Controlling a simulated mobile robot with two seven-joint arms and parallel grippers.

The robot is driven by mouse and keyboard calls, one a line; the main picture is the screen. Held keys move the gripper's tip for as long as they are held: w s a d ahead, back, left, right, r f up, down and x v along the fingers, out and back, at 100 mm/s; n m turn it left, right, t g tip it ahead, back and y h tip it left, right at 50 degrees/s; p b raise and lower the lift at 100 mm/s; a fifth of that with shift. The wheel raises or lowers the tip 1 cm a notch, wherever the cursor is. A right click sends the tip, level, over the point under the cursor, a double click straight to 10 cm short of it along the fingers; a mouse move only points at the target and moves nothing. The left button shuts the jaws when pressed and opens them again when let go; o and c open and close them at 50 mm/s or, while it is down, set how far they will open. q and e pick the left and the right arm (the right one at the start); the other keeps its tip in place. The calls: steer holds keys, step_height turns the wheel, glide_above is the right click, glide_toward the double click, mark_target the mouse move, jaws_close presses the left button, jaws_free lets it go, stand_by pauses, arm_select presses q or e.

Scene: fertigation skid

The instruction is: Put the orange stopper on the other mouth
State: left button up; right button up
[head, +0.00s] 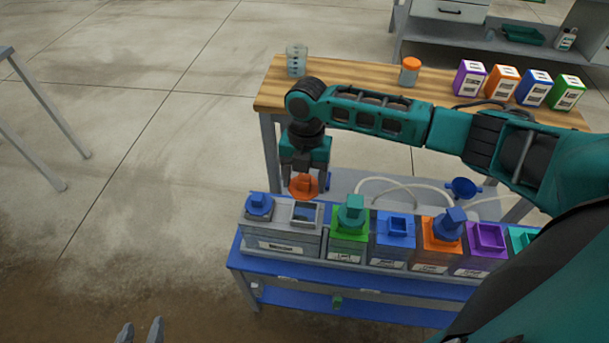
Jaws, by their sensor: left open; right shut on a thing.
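The orange stopper (304,187) is held in my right gripper (305,170), which is shut on it. It hangs just above and behind the open square mouth (305,212) on the right of the grey tank (282,241); I cannot tell the exact gap. The grey tank's left mouth carries a blue stopper (258,205). To the right, the green tank (348,243) has a green stopper and the orange tank (441,250) has a blue stopper (449,222), which looks tilted. My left gripper (140,334) is open and empty at the bottom edge, away from the tanks.
The blue tank (395,245) and purple tank (487,240) have open mouths. Behind stands a wooden bench (345,72) with a beaker (296,60), an orange-lidded jar (410,71) and several coloured cartons (501,83). A blue funnel (464,188) and pale hoses lie between.

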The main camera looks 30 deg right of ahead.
steer(key=shift+n, duration=0.3)
steer(key=shift+f+b, duration=0.3)
step_height(320, 180, down, 9)
steer(key=b, duration=0.8)
steer(key=shift+f, duration=0.1)
steer(key=o, duration=1.1)
